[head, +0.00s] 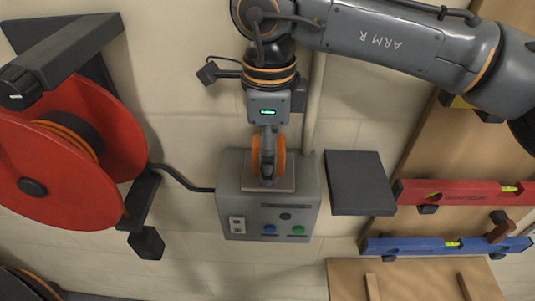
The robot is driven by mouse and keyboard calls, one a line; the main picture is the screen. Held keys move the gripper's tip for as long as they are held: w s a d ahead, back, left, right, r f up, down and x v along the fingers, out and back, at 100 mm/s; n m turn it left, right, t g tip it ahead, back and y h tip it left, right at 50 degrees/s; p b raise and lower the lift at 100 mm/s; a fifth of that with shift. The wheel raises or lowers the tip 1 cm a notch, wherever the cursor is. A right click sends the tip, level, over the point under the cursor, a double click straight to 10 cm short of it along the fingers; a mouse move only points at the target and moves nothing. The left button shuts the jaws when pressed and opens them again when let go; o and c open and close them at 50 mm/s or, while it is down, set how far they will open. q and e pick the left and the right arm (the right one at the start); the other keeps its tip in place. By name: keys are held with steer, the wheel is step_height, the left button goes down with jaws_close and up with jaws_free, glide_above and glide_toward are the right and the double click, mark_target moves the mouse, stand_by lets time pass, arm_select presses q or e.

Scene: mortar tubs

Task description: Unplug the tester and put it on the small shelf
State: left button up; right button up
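The grey power box (228,190) is on the wall in the middle, with a small pale socket, a blue and a green button and a dark knob. An orange rounded thing (280,158), apparently the tester, stands at the pale square plate (284,185) on the box's top. My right gripper (267,172) points down in front of it and covers its middle. The fingers line up in this view, so their gap and grip are hidden. Whether the tester is plugged in cannot be seen. The small dark shelf (360,183) is just right of the box. My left gripper is not in view.
A red reel (60,195) on a dark bracket is at the left, with a black cable running to the box. Red (460,192) and blue (440,245) spirit levels hang on a wooden board at the right. The shelf's top looks empty.

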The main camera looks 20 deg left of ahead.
stand_by(0.8)
steer(key=shift+c, duration=0.4)
jaws_close()
steer(key=shift+r, duration=0.15)
steer(key=shift+r+p, duration=1.65)
steer(key=shift+r, duration=1.25)
